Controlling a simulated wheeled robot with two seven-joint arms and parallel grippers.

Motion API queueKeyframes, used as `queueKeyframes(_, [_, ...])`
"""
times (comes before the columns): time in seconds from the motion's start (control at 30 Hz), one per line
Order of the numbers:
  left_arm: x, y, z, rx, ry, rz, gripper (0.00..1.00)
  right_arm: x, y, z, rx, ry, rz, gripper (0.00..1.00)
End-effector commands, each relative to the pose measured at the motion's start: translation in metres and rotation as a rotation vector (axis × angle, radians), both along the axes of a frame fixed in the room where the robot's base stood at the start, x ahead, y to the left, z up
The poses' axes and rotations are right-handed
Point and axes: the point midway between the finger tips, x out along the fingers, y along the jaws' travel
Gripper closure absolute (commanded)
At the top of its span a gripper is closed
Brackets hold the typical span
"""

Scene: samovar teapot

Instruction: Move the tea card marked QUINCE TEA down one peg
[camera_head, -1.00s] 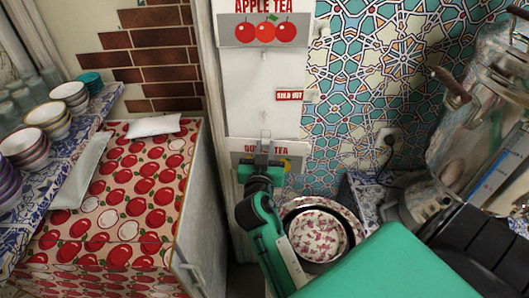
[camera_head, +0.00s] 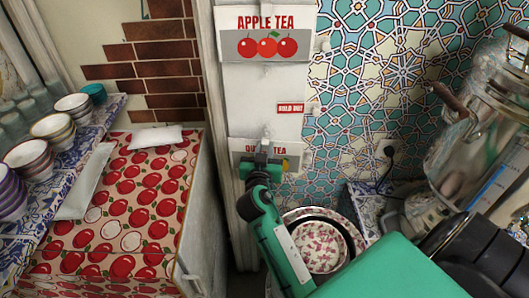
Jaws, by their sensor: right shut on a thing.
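The QUINCE TEA card (camera_head: 239,147) is on the lower part of the white board in the head view. Its lettering is partly hidden behind my right gripper, leaving "QU" and "TEA" readable. My right gripper (camera_head: 265,146) is shut on the card near the middle of its top part. The card is in front of the board; I cannot tell whether it touches a peg. A small peg (camera_head: 268,71) shows below the APPLE TEA card (camera_head: 267,45), which hangs at the top of the board. My left gripper is not in view.
A red SOLD OUT tag (camera_head: 291,108) is on the board above the quince card. A large metal samovar (camera_head: 465,130) stands at the right. A floral plate (camera_head: 318,247) is below the board. Stacked bowls (camera_head: 52,128) and an apple-patterned cloth (camera_head: 125,215) are at the left.

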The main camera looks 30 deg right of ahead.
Motion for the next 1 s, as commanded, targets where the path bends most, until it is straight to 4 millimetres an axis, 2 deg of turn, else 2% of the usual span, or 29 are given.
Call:
queueKeyframes(0.23, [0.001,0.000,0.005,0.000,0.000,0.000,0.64,0.013,-0.008,0.000,-0.001,0.001,0.000,1.00])
queueKeyframes(0.47, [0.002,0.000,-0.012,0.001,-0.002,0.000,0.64,0.022,-0.014,-0.009,0.000,-0.001,-0.001,1.00])
queueKeyframes(1.0, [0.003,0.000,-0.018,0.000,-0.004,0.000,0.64,0.024,-0.015,-0.011,-0.001,-0.001,0.000,1.00])
